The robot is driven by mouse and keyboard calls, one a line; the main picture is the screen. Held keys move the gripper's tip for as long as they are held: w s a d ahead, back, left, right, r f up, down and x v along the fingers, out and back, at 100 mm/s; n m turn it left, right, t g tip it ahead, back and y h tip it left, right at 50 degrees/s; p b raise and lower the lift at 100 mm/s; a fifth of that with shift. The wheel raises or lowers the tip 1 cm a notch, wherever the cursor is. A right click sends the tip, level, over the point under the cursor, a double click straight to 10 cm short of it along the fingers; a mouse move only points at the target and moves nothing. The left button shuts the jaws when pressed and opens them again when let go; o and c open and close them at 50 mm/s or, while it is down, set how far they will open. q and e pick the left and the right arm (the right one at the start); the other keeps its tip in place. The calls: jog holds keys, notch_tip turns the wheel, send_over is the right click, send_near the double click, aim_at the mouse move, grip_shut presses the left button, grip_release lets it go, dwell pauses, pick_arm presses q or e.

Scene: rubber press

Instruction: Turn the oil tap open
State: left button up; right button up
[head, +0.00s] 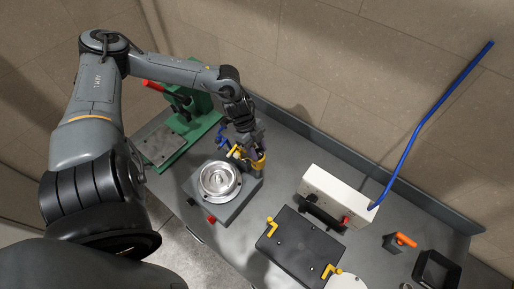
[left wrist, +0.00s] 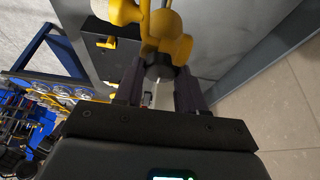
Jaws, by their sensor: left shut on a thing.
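A yellow fitting, which I take to be the oil tap (head: 258,163), stands at the back of the grey block with the round metal dish (head: 220,181). My left gripper (head: 247,147) reaches down to it from the upper left in the head view. In the left wrist view the yellow body (left wrist: 168,35) fills the top middle. The fingers of my left gripper (left wrist: 160,72) are closed on a dark part just below the yellow body. How far the tap is turned cannot be told. My right gripper is not in view.
A green press (head: 190,110) with a red-handled lever stands left of the tap. A white box (head: 335,197) with a blue hose is to the right. A dark plate (head: 298,245) with yellow clamps lies in front, and a small block with an orange lever (head: 405,240) sits farther right.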

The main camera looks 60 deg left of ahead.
pick_arm(q)
jog(key=o, duration=1.1)
jog(key=shift+c, duration=0.2)
jog(key=shift+r, duration=0.1)
jog(key=v, duration=0.9)
jog(key=shift+p, duration=0.3)
jog(key=shift+v, duration=0.85)
jog(key=shift+s, duration=0.15)
